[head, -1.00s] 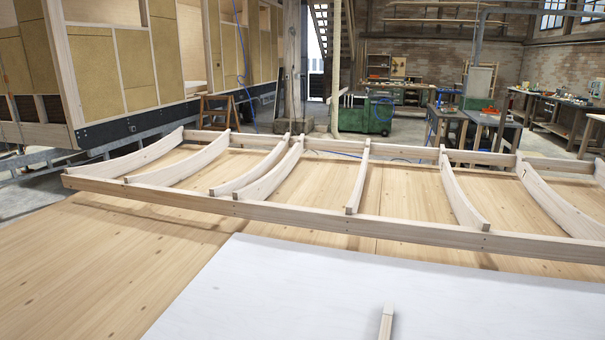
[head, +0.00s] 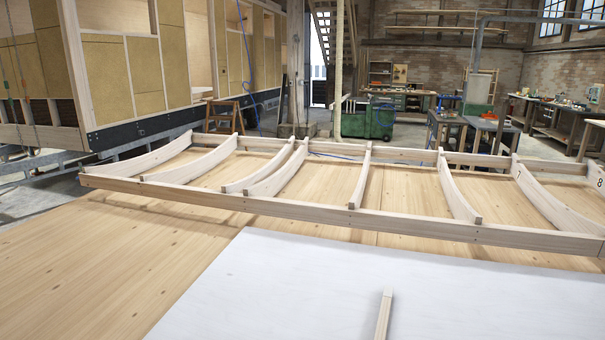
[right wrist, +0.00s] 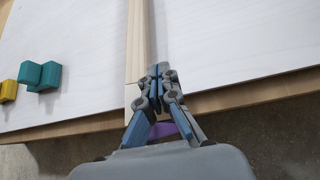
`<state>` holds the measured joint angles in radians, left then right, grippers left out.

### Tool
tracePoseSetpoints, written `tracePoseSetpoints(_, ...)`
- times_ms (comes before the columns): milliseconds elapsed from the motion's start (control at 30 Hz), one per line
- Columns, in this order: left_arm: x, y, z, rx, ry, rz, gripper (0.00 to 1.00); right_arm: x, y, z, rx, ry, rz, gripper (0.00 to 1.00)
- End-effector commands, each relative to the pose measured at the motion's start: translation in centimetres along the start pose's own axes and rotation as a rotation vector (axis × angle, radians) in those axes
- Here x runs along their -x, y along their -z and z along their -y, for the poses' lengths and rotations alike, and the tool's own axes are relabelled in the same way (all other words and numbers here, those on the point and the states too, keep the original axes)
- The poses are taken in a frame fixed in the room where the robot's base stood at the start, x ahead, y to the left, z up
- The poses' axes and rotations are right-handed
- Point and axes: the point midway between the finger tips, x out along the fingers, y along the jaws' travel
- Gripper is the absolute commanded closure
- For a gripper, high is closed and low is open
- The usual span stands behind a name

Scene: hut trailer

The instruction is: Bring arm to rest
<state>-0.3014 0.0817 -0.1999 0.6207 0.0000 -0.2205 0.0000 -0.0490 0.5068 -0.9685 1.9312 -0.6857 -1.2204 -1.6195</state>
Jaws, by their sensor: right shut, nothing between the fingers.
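My right gripper (right wrist: 158,75) shows in the right wrist view with its blue-and-grey fingers together and empty. It is over the near edge of a white sheet, close beside a pale wooden strip (right wrist: 138,45). I cannot tell whether the fingers touch the strip. In the head view a pale wooden strip (head: 384,316) lies at the bottom on the white sheet (head: 300,275). Neither of my grippers shows in the head view.
Teal blocks (right wrist: 46,75) and a yellow block (right wrist: 8,91) lie left on the sheet. Something purple (right wrist: 184,124) is partly hidden below my gripper. A wooden frame with curved ribs (head: 330,219) spans the table beyond the sheet. Workbenches stand at the back.

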Motion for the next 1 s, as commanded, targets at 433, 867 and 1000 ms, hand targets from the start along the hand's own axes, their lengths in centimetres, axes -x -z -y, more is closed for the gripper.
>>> tracePoseSetpoints(433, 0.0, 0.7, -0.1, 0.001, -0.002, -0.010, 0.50, 2.4, 0.0, 0.8, -0.647, 0.107, -0.139, 1.00)
tracePoseSetpoints(867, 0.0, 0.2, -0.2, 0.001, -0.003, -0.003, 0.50, 8.7, 0.9, 5.2, -1.929, 0.514, -0.283, 1.00)
tracePoseSetpoints(1000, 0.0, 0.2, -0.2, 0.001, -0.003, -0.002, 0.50, 10.4, 1.2, 6.6, -2.205, 0.641, -0.269, 1.00)
